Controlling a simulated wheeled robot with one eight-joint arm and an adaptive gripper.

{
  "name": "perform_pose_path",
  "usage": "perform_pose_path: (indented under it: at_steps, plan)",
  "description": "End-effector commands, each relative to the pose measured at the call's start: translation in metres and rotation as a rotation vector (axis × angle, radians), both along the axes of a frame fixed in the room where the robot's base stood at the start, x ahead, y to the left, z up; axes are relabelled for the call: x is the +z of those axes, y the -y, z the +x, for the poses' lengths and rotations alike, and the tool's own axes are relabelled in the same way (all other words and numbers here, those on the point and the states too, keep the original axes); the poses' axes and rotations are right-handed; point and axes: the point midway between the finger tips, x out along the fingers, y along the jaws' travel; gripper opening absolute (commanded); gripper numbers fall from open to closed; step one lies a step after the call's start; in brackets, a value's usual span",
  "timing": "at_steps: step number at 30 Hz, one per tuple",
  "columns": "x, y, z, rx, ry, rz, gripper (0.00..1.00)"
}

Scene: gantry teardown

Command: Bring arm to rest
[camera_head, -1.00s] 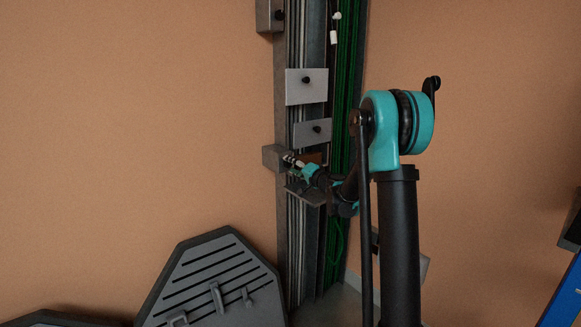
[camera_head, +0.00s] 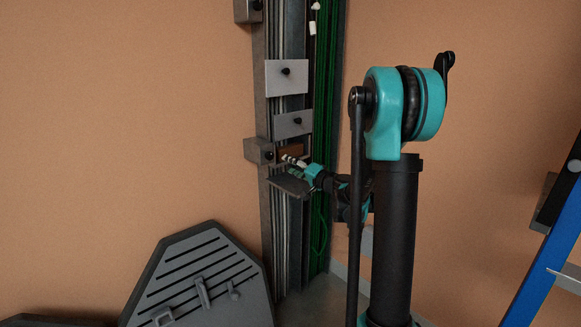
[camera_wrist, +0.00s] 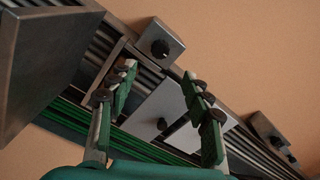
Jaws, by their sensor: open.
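My arm's teal and black end reaches toward the upright gantry rail (camera_head: 283,230) in the head view. Behind the fingers are a light plate with a dark knob (camera_wrist: 172,112) and a grey block with a black knob (camera_wrist: 159,45). I cannot tell whether the gripper touches anything.
A larger grey plate (camera_head: 286,77) is higher on the rail. Green cables (camera_head: 322,110) run along its right side. A dark slotted panel (camera_head: 200,280) stands at lower left. A blue upright (camera_head: 545,260) is at the right edge. The orange wall is bare around.

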Motion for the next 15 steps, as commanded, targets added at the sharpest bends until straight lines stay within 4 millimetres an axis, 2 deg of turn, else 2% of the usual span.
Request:
perform_pose_path:
  at_steps: [4,7,11,12,15]
  plan:
    - [-0.003,-0.005,-0.01,0.014,-0.011,-0.031,0.5]
    - [-0.013,-0.016,-0.036,0.052,-0.044,-0.112,0.5]
    - [-0.042,-0.031,-0.093,0.12,-0.124,-0.286,0.5]
    - [-0.053,-0.033,-0.113,0.141,-0.155,-0.345,0.5]
    - [-0.083,-0.031,-0.162,0.181,-0.237,-0.494,0.5]
